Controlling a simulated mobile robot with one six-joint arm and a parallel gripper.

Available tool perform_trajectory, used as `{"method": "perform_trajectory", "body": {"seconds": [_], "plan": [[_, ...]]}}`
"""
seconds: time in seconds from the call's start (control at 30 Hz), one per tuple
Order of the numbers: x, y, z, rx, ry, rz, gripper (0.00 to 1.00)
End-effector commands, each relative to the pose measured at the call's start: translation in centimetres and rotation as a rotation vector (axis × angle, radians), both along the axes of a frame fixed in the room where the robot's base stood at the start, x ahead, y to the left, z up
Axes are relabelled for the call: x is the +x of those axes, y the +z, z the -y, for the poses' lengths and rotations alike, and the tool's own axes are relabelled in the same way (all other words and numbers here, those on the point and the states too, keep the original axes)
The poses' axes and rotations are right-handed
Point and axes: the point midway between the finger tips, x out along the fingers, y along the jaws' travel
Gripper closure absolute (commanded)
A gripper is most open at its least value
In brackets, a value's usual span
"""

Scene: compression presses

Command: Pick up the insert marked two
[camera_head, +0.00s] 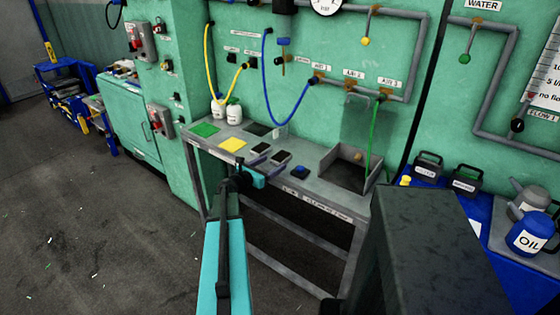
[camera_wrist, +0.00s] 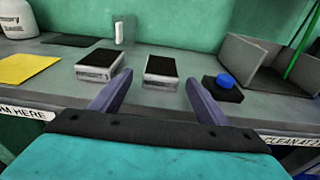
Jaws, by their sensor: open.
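Two block-shaped inserts with black tops and pale grey sides lie on the grey bench. The left insert (camera_wrist: 99,64) and the right insert (camera_wrist: 161,68) both show in the wrist view, side by side with a gap between them. They also show small in the head view, the left one (camera_head: 260,147) and the right one (camera_head: 280,157). I cannot read any number on either. My gripper (camera_wrist: 160,84) is open and empty, its purple fingers pointing at the bench. The right insert lies ahead, between the fingertips in the picture; the left insert is just outside the left finger.
A blue button on a black base (camera_wrist: 226,84) sits right of the right finger. A yellow sheet (camera_wrist: 22,68) lies to the left. A grey open-topped bin (camera_head: 345,172) stands at the bench's right end. White bottles (camera_head: 233,113) stand by the green wall behind.

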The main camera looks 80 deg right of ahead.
Motion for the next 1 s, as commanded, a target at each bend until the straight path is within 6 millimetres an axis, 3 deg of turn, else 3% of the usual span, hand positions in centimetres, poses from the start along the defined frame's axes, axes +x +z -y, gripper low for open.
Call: {"method": "perform_trajectory", "body": {"seconds": [0.5,1.0], "plan": [[-2.1,-0.4,4.0,0.000,-0.001,0.000,0.31],[-2.3,-0.6,4.2,0.000,0.000,0.000,0.31]]}}
